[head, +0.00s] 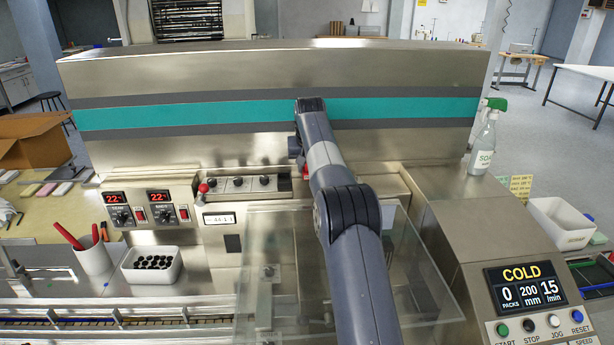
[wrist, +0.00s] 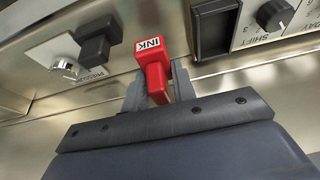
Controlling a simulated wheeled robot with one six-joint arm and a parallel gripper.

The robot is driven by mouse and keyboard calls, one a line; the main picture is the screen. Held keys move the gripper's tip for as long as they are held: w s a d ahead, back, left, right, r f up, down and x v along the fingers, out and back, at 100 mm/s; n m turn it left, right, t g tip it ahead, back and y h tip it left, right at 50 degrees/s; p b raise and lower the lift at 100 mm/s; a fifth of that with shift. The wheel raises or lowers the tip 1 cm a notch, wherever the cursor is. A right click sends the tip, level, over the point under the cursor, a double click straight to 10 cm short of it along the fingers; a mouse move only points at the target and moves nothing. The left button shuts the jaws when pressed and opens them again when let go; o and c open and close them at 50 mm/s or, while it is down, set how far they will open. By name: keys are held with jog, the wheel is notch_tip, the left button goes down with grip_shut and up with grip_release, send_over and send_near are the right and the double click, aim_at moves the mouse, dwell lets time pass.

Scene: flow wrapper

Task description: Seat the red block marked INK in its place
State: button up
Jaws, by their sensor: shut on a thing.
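The red block marked INK (wrist: 152,66) is between the two fingers of my gripper (wrist: 157,82), which is shut on it. Its white INK label faces the wrist camera and reads upside down. The block is close to the metal panel of the machine; I cannot tell whether it touches. A dark rectangular recess (wrist: 213,33) with a raised frame is to the right of the block in the wrist view. A black block (wrist: 97,42) sticks out of the panel to the left. In the head view my arm mostly hides the gripper and block.
A SHIFT knob (wrist: 275,14) is right of the recess, and a silver knob (wrist: 62,68) is left of the black block. In the head view, a clear guard (head: 275,285) stands below my arm, a red-tipped lever (head: 203,189) left of it, and a spray bottle (head: 484,142) right.

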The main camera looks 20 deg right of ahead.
aim_at(307, 177)
notch_tip(307, 177, down, 3)
jog(key=shift+r, duration=0.15)
jog(key=shift+w+f, duration=0.15)
jog(key=shift+f, duration=0.45)
jog(key=shift+f, duration=0.3)
jog(key=o, duration=1)
jog(key=shift+r, duration=0.1)
jog(key=v, duration=0.3)
jog(key=b+v, duration=0.1)
jog(key=v, duration=0.6)
jog(key=shift+s+r+b, duration=0.25)
jog(key=shift+s+b, duration=0.15)
jog(key=shift+s, duration=0.05)
